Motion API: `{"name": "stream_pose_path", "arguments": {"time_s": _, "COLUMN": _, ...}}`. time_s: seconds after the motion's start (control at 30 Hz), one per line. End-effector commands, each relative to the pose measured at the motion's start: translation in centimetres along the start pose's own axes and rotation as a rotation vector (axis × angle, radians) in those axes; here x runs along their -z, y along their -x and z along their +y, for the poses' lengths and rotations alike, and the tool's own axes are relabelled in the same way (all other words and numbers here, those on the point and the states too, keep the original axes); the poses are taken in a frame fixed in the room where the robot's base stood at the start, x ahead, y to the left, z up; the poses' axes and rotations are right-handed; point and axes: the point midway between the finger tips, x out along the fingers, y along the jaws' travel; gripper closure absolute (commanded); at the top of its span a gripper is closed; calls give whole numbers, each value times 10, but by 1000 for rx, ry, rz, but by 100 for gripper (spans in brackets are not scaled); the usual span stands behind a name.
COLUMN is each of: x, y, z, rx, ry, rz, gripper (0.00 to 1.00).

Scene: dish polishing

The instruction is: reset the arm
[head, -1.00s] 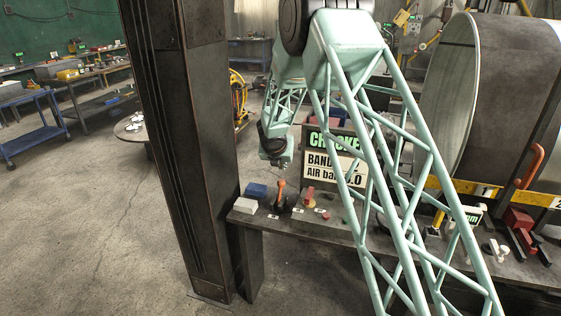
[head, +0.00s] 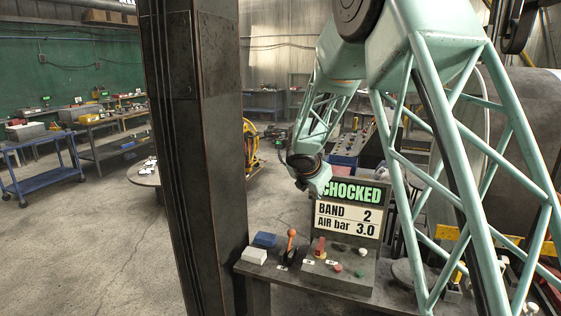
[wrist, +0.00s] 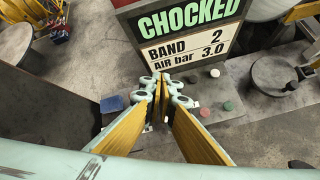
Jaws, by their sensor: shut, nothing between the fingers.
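My mint-green lattice arm crosses the right half of the head view and bends down toward a control bench. Its wrist end hangs just in front of the sign (head: 345,215), at the sign's upper left. In the wrist view my gripper (wrist: 161,80) is shut, with its tan-padded fingers together at the tips and nothing between them. The fingers point toward the bench below the sign (wrist: 193,32), which reads CHOCKED, BAND 2, AIR bar 3.0. The fingers cannot be made out in the head view.
The bench (head: 345,283) carries an orange-knobbed lever (head: 290,245), a blue block (head: 264,240), a white block (head: 253,256) and several buttons. A dark column (head: 195,150) stands left of it. A large drum (head: 530,120) is partly behind my arm. Open floor lies at left.

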Motion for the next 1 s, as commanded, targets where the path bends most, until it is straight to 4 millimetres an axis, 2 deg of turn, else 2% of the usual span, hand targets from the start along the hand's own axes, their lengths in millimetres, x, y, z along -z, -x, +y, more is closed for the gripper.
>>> {"name": "stream_pose_path", "arguments": {"time_s": 0.43, "x": -35, "y": 79, "z": -62, "rx": 59, "ry": -321, "rz": -24, "gripper": 100}}
{"name": "stream_pose_path", "arguments": {"time_s": 0.73, "x": -46, "y": 131, "z": -107, "rx": 97, "ry": -533, "rz": -35, "gripper": 100}}
{"name": "stream_pose_path", "arguments": {"time_s": 1.0, "x": -47, "y": 176, "z": -148, "rx": 132, "ry": -724, "rz": -41, "gripper": 100}}
